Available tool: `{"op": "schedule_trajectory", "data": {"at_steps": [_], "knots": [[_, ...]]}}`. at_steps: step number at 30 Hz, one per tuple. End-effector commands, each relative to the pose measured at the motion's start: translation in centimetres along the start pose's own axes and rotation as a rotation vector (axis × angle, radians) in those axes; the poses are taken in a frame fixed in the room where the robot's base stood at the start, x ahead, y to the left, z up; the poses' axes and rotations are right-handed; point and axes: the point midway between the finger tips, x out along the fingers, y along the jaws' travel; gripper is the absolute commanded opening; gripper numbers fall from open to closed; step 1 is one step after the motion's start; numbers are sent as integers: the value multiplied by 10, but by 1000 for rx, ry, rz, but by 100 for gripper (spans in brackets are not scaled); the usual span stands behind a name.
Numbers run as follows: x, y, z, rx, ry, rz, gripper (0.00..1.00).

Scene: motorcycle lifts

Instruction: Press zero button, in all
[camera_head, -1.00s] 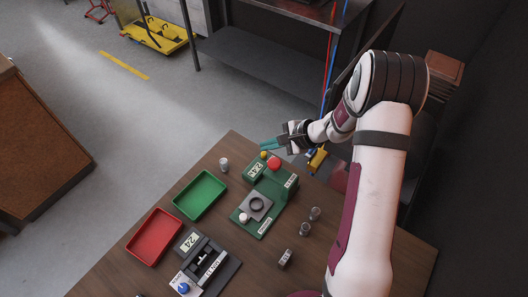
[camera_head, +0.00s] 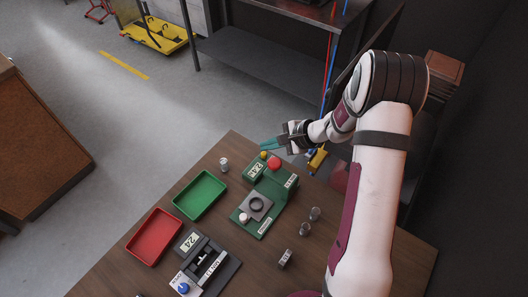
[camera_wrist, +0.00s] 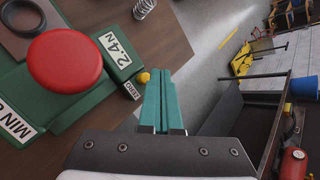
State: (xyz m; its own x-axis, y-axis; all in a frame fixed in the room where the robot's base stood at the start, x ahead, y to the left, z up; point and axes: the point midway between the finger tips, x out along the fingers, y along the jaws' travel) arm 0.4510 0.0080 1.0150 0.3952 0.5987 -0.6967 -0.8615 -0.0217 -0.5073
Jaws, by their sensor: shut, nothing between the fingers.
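The green tester (camera_head: 276,191) stands at the far end of the table, with a large red button (camera_head: 274,164) and a display reading 2.4N in the wrist view (camera_wrist: 115,49). A small yellow button (camera_head: 263,154) sits at its far end; in the wrist view it (camera_wrist: 143,77) is beside a label reading ZERO (camera_wrist: 131,90). My gripper (camera_head: 264,143) is shut and empty, its teal fingers pressed together. In the wrist view the fingertips (camera_wrist: 158,73) are just right of the yellow button. I cannot tell whether they touch it.
A grey and black device with a blue button (camera_head: 184,288) and its own display (camera_head: 189,241) stands nearer. Green (camera_head: 222,186) and red (camera_head: 133,243) trays lie to the left. Small springs (camera_head: 224,164) stand about the table. A dark bench (camera_head: 262,67) is behind.

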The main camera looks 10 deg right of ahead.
Motion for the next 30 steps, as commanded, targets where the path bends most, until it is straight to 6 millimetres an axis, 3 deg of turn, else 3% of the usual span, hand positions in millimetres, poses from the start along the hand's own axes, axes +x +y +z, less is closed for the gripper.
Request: {"op": "schedule_trajectory", "data": {"at_steps": [30], "knots": [[8,6,-6,0,0,0,0]]}}
